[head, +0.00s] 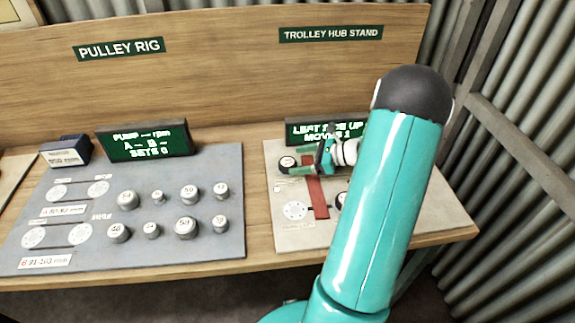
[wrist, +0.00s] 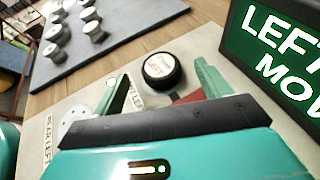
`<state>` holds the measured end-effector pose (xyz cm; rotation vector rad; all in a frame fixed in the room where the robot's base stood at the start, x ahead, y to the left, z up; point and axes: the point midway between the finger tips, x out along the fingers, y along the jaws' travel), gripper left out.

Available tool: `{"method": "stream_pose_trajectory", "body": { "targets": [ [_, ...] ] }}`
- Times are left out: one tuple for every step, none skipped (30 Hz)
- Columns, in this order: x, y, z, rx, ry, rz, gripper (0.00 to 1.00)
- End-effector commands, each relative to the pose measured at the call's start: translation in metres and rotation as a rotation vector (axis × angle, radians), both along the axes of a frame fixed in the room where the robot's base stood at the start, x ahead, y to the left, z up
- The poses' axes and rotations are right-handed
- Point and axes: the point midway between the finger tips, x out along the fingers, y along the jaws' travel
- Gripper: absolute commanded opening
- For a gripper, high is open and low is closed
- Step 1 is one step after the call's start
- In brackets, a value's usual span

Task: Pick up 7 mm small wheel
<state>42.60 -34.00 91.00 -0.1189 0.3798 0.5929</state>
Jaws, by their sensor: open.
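A small black wheel with a white, lettered face (wrist: 162,69) lies on the pale trolley hub stand board (wrist: 205,40). It also shows in the head view (head: 287,162), near the board's left edge. Its lettering is too small to read, so I cannot tell whether it is the 7 mm one. My gripper (wrist: 160,84) is open and empty, its two green fingers spread toward the wheel. In the head view my gripper (head: 301,161) is just right of the wheel. I cannot tell its height above the board. Another dark wheel (head: 341,201) is partly hidden by my arm.
A red bar (head: 317,192) lies on the board below my gripper, with a white disc (head: 294,210) beside it. The pulley rig's grey board (head: 90,222) with several metal pulleys is to the left.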

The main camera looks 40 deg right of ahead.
Motion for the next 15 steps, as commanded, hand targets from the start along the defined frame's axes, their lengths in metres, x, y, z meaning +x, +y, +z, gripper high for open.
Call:
{"method": "stream_pose_trajectory", "body": {
  "targets": [
    [0.006,0.006,-0.003,0.002,0.0,0.005,0.77],
    [0.01,0.009,-0.005,0.001,0.0,0.005,0.77],
    [0.015,0.013,-0.007,0.002,0.0,0.006,0.77],
    [0.019,0.016,-0.009,0.003,0.0,0.006,0.77],
    [0.023,0.018,-0.011,0.002,0.0,0.006,0.77],
    [0.027,0.021,-0.014,0.002,0.0,0.006,0.77],
    [0.03,0.023,-0.015,0.002,0.0,0.005,0.77],
    [0.033,0.024,-0.016,0.002,0.0,0.005,0.77],
    [0.035,0.026,-0.017,0.002,0.0,0.004,0.77],
    [0.036,0.026,-0.018,0.001,0.001,0.003,0.77],
    [0.036,0.027,-0.018,0.001,0.001,0.003,0.77],
    [0.036,0.027,-0.018,0.001,0.0,0.002,0.77],
    [0.036,0.026,-0.018,0.0,0.0,0.002,0.77],
    [0.036,0.026,-0.018,0.0,0.0,0.002,0.77],
    [0.036,0.026,-0.018,0.0,0.0,0.002,0.77]
  ]
}}
